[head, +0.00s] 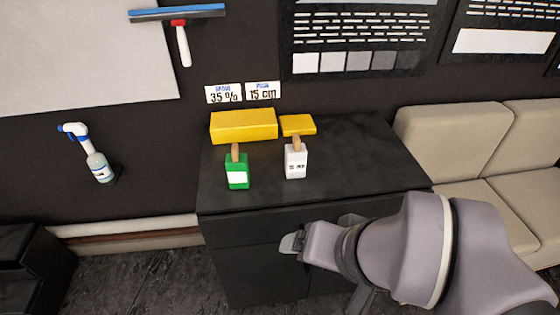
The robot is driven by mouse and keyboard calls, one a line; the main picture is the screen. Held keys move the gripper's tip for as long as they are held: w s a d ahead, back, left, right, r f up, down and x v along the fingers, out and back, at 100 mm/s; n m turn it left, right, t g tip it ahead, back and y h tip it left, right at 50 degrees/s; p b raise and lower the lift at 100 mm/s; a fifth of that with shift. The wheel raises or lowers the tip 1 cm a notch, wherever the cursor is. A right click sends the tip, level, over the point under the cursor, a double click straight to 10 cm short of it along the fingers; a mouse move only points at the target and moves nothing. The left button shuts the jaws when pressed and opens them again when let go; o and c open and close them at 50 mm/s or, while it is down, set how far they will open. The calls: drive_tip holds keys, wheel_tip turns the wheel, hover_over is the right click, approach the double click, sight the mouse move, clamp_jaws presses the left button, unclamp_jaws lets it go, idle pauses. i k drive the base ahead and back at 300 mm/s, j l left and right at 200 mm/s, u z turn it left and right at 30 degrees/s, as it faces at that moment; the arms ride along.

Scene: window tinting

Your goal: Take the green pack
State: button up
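The green pack (237,171) stands on the left part of the dark cabinet top, with a white label on its front and a brown piece rising behind its top. A white pack (296,162) with dark print stands to its right, with a similar brown piece. My gripper (292,243) is in front of the cabinet, below and to the right of the green pack and apart from it. Its fingers are seen from the side, and their gap cannot be made out.
A large yellow block (243,126) and a smaller one (298,125) sit behind the packs. Two signs (243,93) read 35 % and 15 cm. A spray bottle (98,165) is at left, a beige sofa (480,140) at right. The cabinet top's right part (370,165) is clear.

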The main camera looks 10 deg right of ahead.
sight(236, 163)
drive_tip(key=j+z, duration=0.2)
drive_tip(key=j, duration=1.85)
drive_tip(key=i+l+u, duration=0.15)
drive_tip(key=i+l, duration=0.1)
drive_tip(key=i, duration=0.1)
